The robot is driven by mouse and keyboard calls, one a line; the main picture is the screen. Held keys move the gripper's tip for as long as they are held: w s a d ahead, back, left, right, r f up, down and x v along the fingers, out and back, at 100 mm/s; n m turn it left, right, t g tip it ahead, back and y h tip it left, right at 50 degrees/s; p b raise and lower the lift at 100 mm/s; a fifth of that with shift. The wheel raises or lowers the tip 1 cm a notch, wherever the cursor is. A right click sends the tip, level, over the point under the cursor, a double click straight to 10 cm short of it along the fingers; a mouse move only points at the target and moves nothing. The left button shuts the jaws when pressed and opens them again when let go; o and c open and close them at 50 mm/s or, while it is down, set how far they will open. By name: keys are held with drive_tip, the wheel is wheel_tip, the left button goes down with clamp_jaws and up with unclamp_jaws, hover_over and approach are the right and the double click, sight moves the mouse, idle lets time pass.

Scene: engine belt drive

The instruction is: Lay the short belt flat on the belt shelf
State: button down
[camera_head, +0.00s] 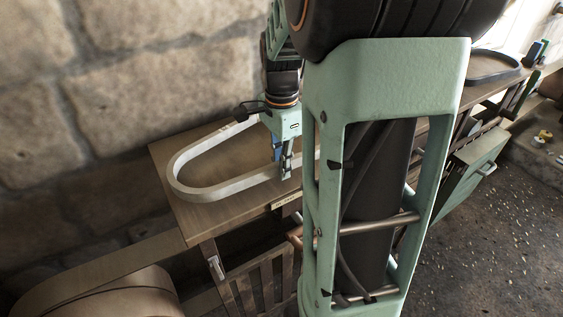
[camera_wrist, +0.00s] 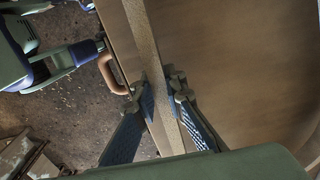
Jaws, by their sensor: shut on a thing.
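A pale, off-white belt (camera_head: 232,186) forms a long open loop over the left end of the wooden shelf (camera_head: 180,150) in the head view. My gripper (camera_head: 284,172) points down and is shut on the belt's near side. In the wrist view the belt (camera_wrist: 148,42) runs as a narrow strip between the two fingers of my gripper (camera_wrist: 162,95), its edge toward the camera. The loop looks level and close to the shelf top; I cannot tell whether it touches. Its right end is hidden behind my arm.
A small label (camera_head: 287,199) is on the shelf's front edge. A black belt (camera_head: 493,72) lies farther right. A green box (camera_head: 466,165) with a handle hangs at the front right. A stone wall (camera_head: 130,60) stands behind. A slatted wooden crate (camera_head: 262,285) is below.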

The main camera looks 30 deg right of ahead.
drive_tip(key=shift+f, duration=0.7)
drive_tip(key=shift+s+f, duration=0.1)
drive_tip(key=c, duration=1.9)
unclamp_jaws()
drive_tip(key=shift+f, duration=0.1)
wheel_tip(320, 180, up, 12)
drive_tip(key=shift+r, duration=0.1)
wheel_tip(320, 180, up, 7)
drive_tip(key=p, duration=0.5)
drive_tip(key=shift+p, duration=0.35)
